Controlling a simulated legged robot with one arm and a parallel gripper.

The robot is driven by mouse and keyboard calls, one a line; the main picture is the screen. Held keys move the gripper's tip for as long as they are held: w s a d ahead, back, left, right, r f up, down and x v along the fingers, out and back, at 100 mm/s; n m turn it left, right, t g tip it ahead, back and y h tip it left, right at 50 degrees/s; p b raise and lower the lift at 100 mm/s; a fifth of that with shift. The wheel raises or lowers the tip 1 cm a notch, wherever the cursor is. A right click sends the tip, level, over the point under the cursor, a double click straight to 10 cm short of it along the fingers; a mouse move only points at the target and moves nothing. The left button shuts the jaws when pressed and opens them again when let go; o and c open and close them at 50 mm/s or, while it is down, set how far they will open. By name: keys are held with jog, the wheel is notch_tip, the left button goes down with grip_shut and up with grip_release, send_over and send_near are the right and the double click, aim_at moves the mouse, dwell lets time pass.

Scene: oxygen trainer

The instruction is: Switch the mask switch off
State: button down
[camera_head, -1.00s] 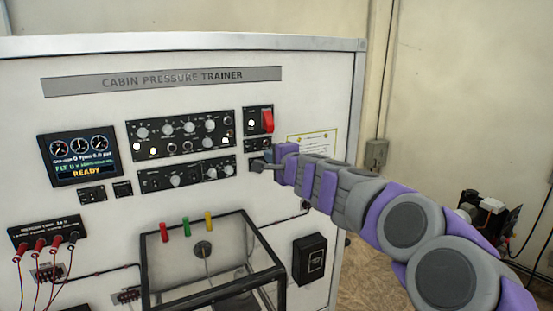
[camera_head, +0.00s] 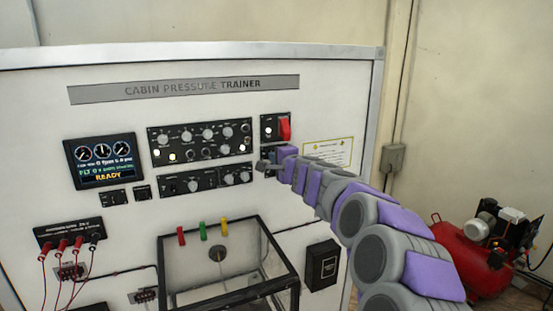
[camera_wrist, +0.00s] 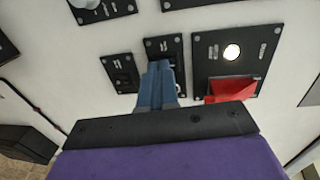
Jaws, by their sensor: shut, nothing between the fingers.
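My gripper (camera_head: 264,165) is at the right side of the trainer's front panel, just below the panel with the raised red switch cover (camera_head: 285,130). In the wrist view its blue-grey fingers (camera_wrist: 160,72) are shut together and empty. Their tips overlap a small black switch panel (camera_wrist: 165,46) and hide its middle. I cannot tell whether they touch its switch. The labels are too small to read, so I cannot confirm which one is the mask switch. Another small switch panel (camera_wrist: 123,73) is to its left. The red cover (camera_wrist: 232,88) is to the right of the fingers.
Knob panels (camera_head: 203,142) lie left of my gripper. A framed clear box (camera_head: 228,262) juts out below, with a black box (camera_head: 321,264) to its right. A red compressor (camera_head: 475,250) stands on the floor at right.

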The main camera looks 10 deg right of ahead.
jog(key=b, duration=0.3)
jog(key=shift+f+t, duration=0.2)
jog(key=shift+t, duration=0.1)
jog(key=t+b, duration=0.1)
jog(key=b, duration=0.7)
jog(key=shift+t+y, duration=0.4)
jog(key=shift+r, duration=0.3)
jog(key=b+v, duration=0.3)
jog(key=v, duration=1)
jog(key=shift+s+f, duration=0.3)
jog(key=shift+s, duration=0.05)
jog(key=shift+d, duration=0.15)
